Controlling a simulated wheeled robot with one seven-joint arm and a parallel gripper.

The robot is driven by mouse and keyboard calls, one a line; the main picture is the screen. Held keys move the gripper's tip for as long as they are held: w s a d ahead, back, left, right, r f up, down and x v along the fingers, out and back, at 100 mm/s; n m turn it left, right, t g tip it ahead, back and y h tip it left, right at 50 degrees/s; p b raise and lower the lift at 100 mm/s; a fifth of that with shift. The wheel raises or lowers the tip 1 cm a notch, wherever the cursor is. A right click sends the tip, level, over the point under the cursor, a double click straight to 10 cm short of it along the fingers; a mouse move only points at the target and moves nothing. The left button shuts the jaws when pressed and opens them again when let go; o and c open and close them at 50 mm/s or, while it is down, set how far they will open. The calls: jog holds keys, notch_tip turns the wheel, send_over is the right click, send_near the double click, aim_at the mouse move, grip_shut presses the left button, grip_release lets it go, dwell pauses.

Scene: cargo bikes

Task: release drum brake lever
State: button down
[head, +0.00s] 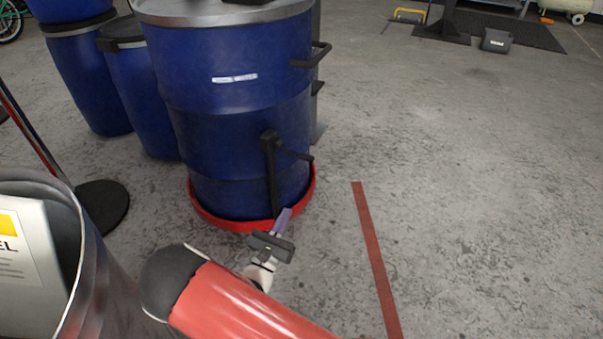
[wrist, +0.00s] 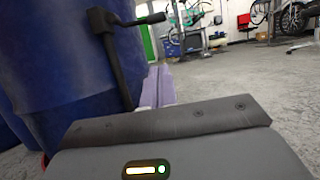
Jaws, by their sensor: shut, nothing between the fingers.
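A blue drum (head: 235,110) with a metal lid stands in a red ring-shaped base (head: 237,223). A black upright lever post (head: 270,165) stands at the drum's lower front, with a thin arm reaching right. The post and its sideways handle (wrist: 152,19) also show in the wrist view, left of my fingers. My gripper (head: 284,217) is low in front of the red base, below the lever. Its purple fingers are shut and hold nothing. In the wrist view the fingers (wrist: 159,86) point past the right of the lever post, apart from it.
More blue drums (head: 80,75) stand at the back left. A post with a round black foot (head: 103,205) and an open metal bin (head: 85,260) are at the left. Floor with a red stripe (head: 375,255) is clear at the right.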

jog(key=s+r+x, duration=0.1)
jog(key=r+x, duration=0.2)
jog(key=x, duration=1)
jog(key=shift+p, duration=0.3)
jog(key=shift+r+n+p, duration=0.25)
jog(key=shift+n+p, duration=0.2)
jog(key=shift+n, duration=0.05)
